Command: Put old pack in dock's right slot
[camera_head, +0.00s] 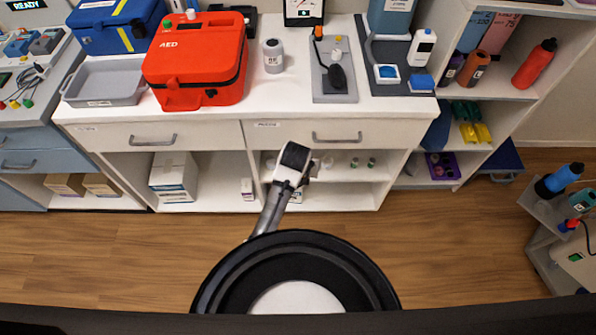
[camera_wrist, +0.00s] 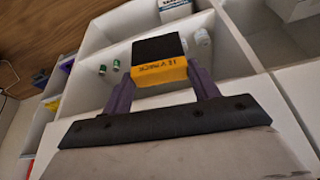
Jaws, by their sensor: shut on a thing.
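My gripper (camera_wrist: 160,76) shows in the wrist view with its two purple fingers on either side of a pack (camera_wrist: 158,60). The pack has a black top and a yellow band with dark lettering, partly readable as a 12 V pack. It is held between the fingers, in front of the open shelves. In the head view my gripper (camera_head: 293,165) is in front of the lower cabinet, below the drawers; the pack cannot be made out there.
The white counter (camera_head: 95,118) carries an orange AED case (camera_head: 195,60), a blue case (camera_head: 115,25) and a grey tray (camera_head: 100,82). A grey stand (camera_head: 570,245) with bottles is at the right. A shelf with a red bottle (camera_head: 535,63) is at upper right. The wooden floor (camera_head: 450,230) is clear.

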